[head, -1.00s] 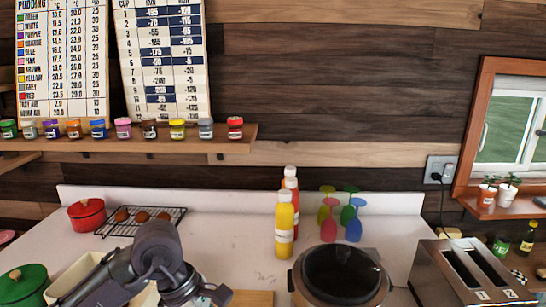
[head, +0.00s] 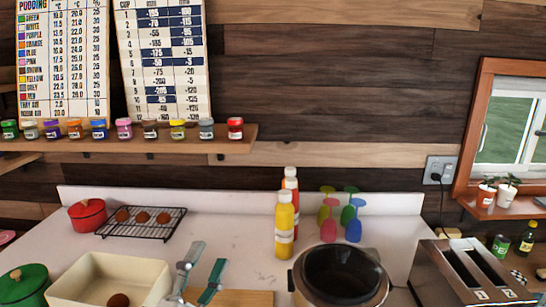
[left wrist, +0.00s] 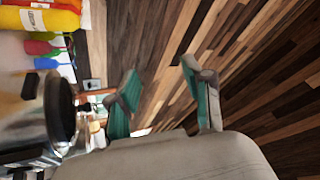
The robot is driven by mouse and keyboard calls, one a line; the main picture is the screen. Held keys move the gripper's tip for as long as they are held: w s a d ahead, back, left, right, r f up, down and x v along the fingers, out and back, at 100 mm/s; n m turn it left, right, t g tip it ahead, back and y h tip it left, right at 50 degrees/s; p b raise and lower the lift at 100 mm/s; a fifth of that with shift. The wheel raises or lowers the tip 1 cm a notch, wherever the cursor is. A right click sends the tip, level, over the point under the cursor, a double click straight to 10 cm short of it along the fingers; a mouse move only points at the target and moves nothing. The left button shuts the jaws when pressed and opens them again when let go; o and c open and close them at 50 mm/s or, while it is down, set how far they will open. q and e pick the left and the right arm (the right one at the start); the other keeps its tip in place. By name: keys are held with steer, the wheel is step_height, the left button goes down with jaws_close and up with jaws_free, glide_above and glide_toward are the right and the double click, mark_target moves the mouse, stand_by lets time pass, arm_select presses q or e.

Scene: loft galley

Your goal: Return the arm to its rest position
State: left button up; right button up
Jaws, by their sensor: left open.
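My left gripper (head: 209,255) shows at the bottom edge of the head view, with its two fingers pointing up and apart. It is open and nothing is between the fingers. It is right of the cream bin, in front of the wooden board. The left wrist view shows the same green-padded fingers (left wrist: 160,72) spread, with plank wall behind them. The rest of my left arm is out of the head view. My right gripper is in neither view.
The cream bin (head: 140,265) has a brown ball (head: 118,300) inside. A wooden board (head: 245,298), cooker (head: 340,275), toaster (head: 440,270), yellow bottle (head: 284,225), green pot (head: 22,285), red pot (head: 87,214) and rack (head: 125,233) stand around. Bare counter (head: 235,230) lies behind the gripper.

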arm_select(q)
steer(key=s+a+f+n+g+y, duration=0.2)
steer(key=a+f+n+g+y, duration=0.25)
steer(key=f, duration=0.45)
steer(key=s+a+f+n+g+y, duration=0.1)
steer(key=a+f+n+g+y, duration=0.25)
steer(key=f+n, duration=0.4)
steer(key=s+a+f+n+g, duration=0.1)
steer(key=s+f+n+g, duration=0.1)
steer(key=s+f+g, duration=1.2)
steer(key=s+f+t, duration=0.1)
steer(key=s+f, duration=0.3)
steer(key=f, duration=1.1)
steer(key=s+f+t, duration=0.1)
steer(key=s+f, duration=0.3)
steer(key=f, duration=1)
steer(key=s+a+f, duration=0.3)
steer(key=s+f, duration=1.2)
steer(key=s, duration=0.1)
steer(key=shift+f+g, duration=0.35)
steer(key=shift+g, duration=0.05)
steer(key=shift+a, duration=0.1)
steer(key=shift+c, duration=0.6)
steer(key=shift+s, duration=0.15)
steer(key=shift+c, duration=0.2)
